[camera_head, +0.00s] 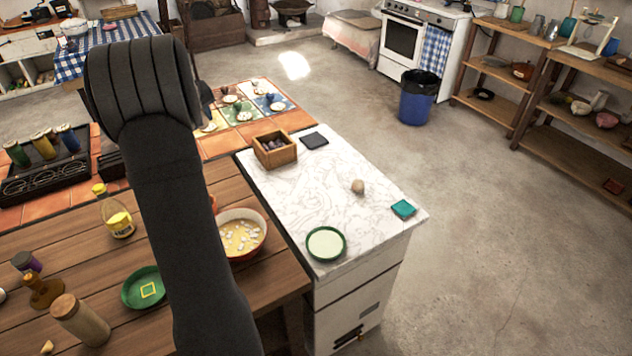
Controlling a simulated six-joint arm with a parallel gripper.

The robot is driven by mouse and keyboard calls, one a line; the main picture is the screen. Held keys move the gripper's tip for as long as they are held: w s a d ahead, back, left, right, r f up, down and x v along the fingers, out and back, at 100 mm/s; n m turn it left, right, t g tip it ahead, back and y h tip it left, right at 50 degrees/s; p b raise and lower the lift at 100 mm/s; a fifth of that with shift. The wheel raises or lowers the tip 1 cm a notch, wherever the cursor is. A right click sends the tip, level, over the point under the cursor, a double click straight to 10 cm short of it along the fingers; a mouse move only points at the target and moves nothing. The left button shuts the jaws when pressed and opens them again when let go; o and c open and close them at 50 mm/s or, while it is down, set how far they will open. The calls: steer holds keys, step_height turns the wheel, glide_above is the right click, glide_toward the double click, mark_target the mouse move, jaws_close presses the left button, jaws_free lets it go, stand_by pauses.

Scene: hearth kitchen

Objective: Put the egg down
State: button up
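A small tan, rounded object that looks like the egg (358,187) rests on the white marble counter top (320,190), right of its middle. Nothing touches it. My dark arm rises through the left part of the view and bends at the top, well to the left of the egg. My gripper cannot be made out; the arm hides what lies behind it.
On the marble are a wooden box (275,151) with dark contents, a dark square (314,141), a teal square (403,209) and a green-rimmed dish (326,243). A bowl of soup (241,235), a green bowl (144,288) and bottles crowd the wooden table (75,240). The marble's middle is clear.

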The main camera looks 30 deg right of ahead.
steer(key=s+d+m+g+h, duration=0.1)
steer(key=s+d+m, duration=0.1)
steer(key=s+d, duration=0.8)
steer(key=s+d+m, duration=0.2)
steer(key=s+d, duration=0.2)
steer(key=d, duration=1.2)
steer(key=s+d+m+g+h, duration=0.1)
steer(key=s+d+m, duration=0.1)
steer(key=s+d, duration=0.8)
steer(key=w+a+x, duration=0.1)
steer(key=a+x, duration=0.1)
steer(key=x, duration=0.9)
steer(key=w+a+f, duration=0.1)
steer(key=w+f, duration=0.1)
steer(key=w, duration=0.1)
steer(key=w+a+f, duration=0.1)
steer(key=w+f, duration=0.2)
steer(key=w, duration=0.1)
steer(key=w+a+f, duration=0.1)
steer(key=w+f, duration=0.2)
steer(key=shift+w+a+f, duration=0.1)
steer(key=shift+w+a, duration=0.15)
steer(key=shift+w, duration=0.05)
steer(key=shift+f, duration=1.95)
steer(key=shift+f, duration=0.1)
steer(key=o, duration=0.7)
